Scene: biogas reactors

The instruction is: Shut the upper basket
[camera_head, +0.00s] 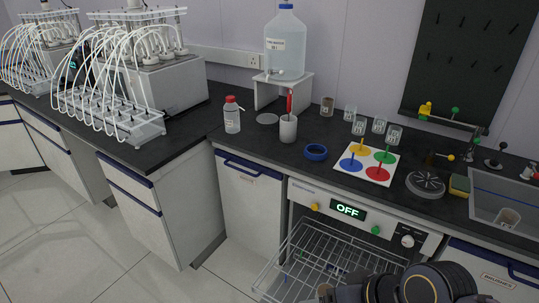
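The upper basket (318,252) is a silver wire rack. It is pulled out from the front of the white dishwasher (300,194), below the panel with the lit "OFF" display (347,210). It looks empty, apart from small dark and blue spots that I cannot make out. My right arm comes in from the bottom right and covers the basket's right part and near edge. Its gripper end (326,292) is at the bottom edge, over or beside the basket. The fingers are not clear, and I cannot tell whether they touch it. My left gripper is out of view.
A sink (505,200) is at the right. Open floor (60,235) lies at the left.

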